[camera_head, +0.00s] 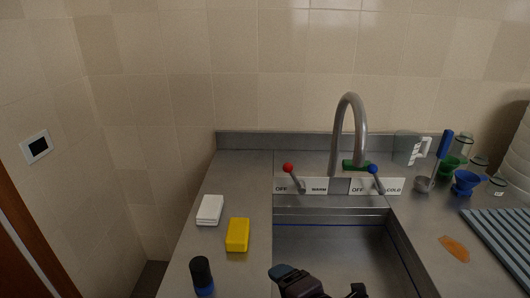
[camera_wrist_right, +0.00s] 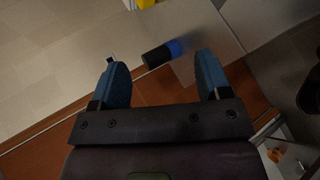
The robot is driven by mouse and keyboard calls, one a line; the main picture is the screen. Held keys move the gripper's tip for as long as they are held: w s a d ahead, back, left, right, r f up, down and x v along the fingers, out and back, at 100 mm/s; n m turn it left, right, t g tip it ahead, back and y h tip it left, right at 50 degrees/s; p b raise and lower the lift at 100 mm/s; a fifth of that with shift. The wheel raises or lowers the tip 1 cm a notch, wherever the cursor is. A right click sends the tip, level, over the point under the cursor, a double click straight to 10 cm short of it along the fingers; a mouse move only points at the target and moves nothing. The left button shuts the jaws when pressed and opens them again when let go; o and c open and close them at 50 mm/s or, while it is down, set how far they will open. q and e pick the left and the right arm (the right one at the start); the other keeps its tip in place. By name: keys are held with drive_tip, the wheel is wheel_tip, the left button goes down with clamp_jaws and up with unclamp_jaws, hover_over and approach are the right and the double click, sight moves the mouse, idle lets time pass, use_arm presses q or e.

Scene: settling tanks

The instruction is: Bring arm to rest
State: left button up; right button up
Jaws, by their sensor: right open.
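My right gripper (camera_head: 318,281) shows at the bottom middle of the head view, in front of the sink. In the right wrist view its two blue fingers (camera_wrist_right: 160,66) stand wide apart with nothing held between them. My left gripper is in neither view.
The steel sink (camera_head: 330,250) has a tall faucet (camera_head: 347,125) and two levers, red-tipped (camera_head: 291,172) and blue-tipped (camera_head: 376,175). A white block (camera_head: 209,210), yellow sponge (camera_head: 237,235) and the cylinder (camera_head: 202,275) are left. Right are an orange piece (camera_head: 455,248), cups and a ridged rack (camera_head: 505,235).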

drive_tip(key=s+d+f+m+g+h, duration=0.3)
drive_tip(key=s+d+f+m, duration=0.3)
drive_tip(key=s+d+m, duration=0.45)
drive_tip(key=s+d+f+m+g+h, duration=0.4)
drive_tip(key=s+d+f+m, duration=0.25)
drive_tip(key=d+m, duration=0.75)
drive_tip(key=w+f+n+t+y, duration=0.1)
drive_tip(key=w+f+t, duration=0.6)
drive_tip(key=f+t, duration=0.1)
drive_tip(key=shift+a+f, duration=0.35)
drive_tip(key=shift+f, duration=0.5)
